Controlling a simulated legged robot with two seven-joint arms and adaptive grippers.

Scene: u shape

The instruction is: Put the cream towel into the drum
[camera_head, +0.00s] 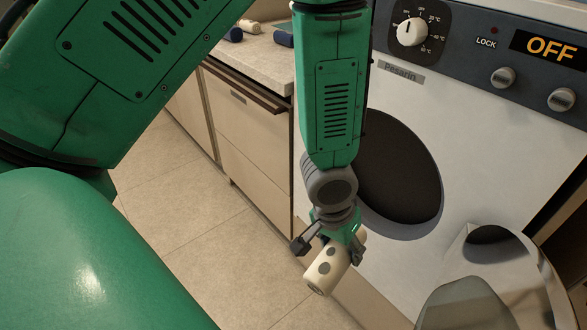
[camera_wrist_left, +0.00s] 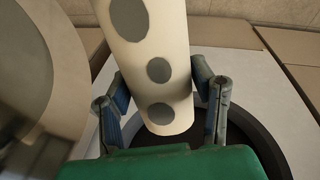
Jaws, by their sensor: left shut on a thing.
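The cream towel (camera_head: 325,268) is a rolled, pale cylinder with grey dots. My left gripper (camera_head: 329,252) is shut on it, and the towel sticks out below the fingers, tilted. In the left wrist view the towel (camera_wrist_left: 150,62) lies between the two fingers of the left gripper (camera_wrist_left: 163,100). The drum (camera_head: 400,165) shows as a dark round opening in the white washing machine's front. The gripper and towel are in front of the machine, lower than the opening in the head view and outside it. My left arm covers the drum's left edge. My right gripper is not in view.
The washing machine (camera_head: 460,135) has its glass door (camera_head: 490,255) swung open at the lower right. A counter (camera_head: 255,60) with beige cabinets (camera_head: 250,140) stands left of it, with rolled items (camera_head: 250,26) on top. The tiled floor (camera_head: 200,260) is clear.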

